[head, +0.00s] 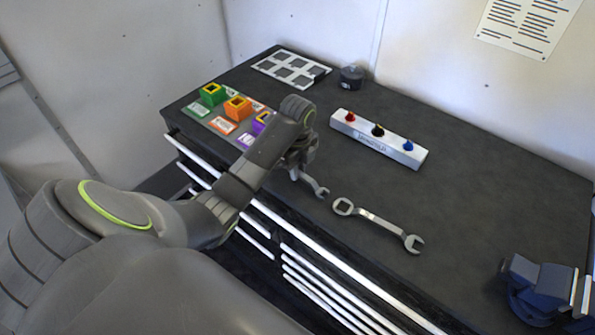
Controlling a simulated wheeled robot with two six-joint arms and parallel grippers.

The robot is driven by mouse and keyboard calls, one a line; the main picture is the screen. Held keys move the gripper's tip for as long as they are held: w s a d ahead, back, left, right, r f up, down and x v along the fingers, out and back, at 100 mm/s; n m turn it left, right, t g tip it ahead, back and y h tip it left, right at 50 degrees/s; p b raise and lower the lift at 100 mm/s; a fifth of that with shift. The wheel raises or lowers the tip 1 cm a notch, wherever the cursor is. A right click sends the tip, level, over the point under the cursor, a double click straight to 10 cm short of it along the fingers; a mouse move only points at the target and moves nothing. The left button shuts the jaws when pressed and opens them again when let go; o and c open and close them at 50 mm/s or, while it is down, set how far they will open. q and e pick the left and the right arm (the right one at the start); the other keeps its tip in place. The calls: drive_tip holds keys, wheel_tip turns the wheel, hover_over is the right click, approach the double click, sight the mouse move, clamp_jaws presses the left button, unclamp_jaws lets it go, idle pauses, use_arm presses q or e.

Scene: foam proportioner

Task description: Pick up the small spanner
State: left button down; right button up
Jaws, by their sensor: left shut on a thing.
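The small spanner (318,188) is at the middle front of the dark bench, with its open-jaw end showing. My left gripper (296,172) is shut on the small spanner, and the gripper and wrist hide its other end. I cannot tell whether the spanner touches the bench top. A larger spanner (378,222) lies flat on the bench just right of it, with a ring end near the small spanner and an open jaw to the right. My right gripper is not in view.
On the bench top (480,190), a white block (378,140) with red, black and blue knobs stands behind the spanners. Coloured square blocks (238,107) on labelled cards are left, a white frame (291,68) and black round part (351,77) behind. A blue vise (540,285) is front right.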

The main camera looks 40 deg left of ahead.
use_arm(q)
wheel_tip(320, 180, up, 3)
drive_tip(key=shift+w+r, duration=0.1)
drive_tip(key=shift+r, duration=0.1)
wheel_tip(320, 180, up, 5)
drive_tip(key=p, duration=0.5)
drive_tip(key=shift+r+p, duration=0.85)
drive_tip(key=shift+p, duration=0.2)
drive_tip(key=c, duration=2.1)
unclamp_jaws()
clamp_jaws()
